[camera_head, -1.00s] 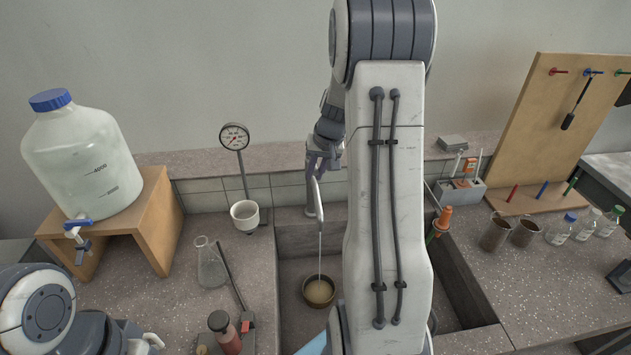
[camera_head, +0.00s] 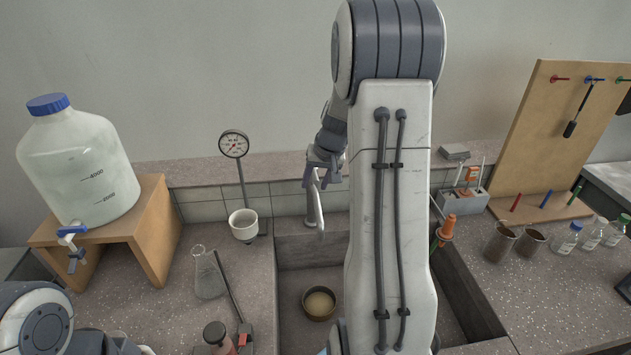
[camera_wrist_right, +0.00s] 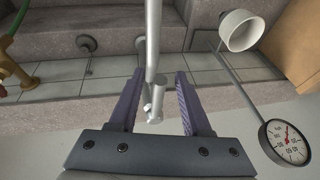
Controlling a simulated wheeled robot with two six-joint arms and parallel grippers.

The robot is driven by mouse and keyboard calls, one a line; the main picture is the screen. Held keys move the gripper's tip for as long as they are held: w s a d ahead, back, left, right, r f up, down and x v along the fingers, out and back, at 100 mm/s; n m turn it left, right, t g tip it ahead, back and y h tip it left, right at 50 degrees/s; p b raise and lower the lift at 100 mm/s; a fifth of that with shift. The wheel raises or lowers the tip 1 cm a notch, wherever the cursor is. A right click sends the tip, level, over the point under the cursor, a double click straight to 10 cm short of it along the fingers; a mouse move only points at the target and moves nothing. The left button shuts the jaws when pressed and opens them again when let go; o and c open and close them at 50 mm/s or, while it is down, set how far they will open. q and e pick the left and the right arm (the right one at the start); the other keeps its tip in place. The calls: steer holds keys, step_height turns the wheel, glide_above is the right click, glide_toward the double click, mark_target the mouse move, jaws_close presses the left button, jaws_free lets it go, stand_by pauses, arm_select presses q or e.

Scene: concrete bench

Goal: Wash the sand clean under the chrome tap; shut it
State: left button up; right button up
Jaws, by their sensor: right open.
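The chrome tap (camera_head: 319,212) stands at the back of the sink, and no water stream shows below its spout. A dark bowl (camera_head: 306,312) with tan sand (camera_head: 320,303) sits on the sink floor below the spout. My right gripper (camera_head: 318,178) is at the top of the tap. In the right wrist view, the tap (camera_wrist_right: 153,45) runs between the two purple fingers of my open right gripper (camera_wrist_right: 157,85), with a visible gap on each side. My right arm hides part of the sink. Only links of my left arm show, at the lower left.
Left of the sink are a gauge (camera_head: 233,145) on a stand, a white cup (camera_head: 243,224), a flask (camera_head: 208,275) and a large bottle (camera_head: 80,165) on a wooden stand (camera_head: 155,230). Beakers (camera_head: 498,243) and small bottles (camera_head: 565,238) stand at right.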

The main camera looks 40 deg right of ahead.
steer(key=v, duration=1)
steer(key=shift+r+b, duration=0.2)
steer(key=shift+b, duration=0.25)
steer(key=s+a+f+n+g+y, duration=0.1)
steer(key=s+a+n, duration=0.15)
steer(key=a, duration=0.95)
steer(key=s+a+f+n+g+y, duration=0.15)
steer(key=a+n, duration=0.25)
steer(key=a, duration=0.8)
steer(key=s+a+f+n+g, duration=0.1)
steer(key=s+a+n, duration=0.3)
steer(key=s, duration=0.5)
steer(key=s+a+f+n+g+h, duration=0.1)
steer(key=s+a+f+n, duration=0.3)
steer(key=s+a, duration=0.4)
steer(key=shift+s+a, duration=0.2)
steer(key=shift+s, duration=0.55)
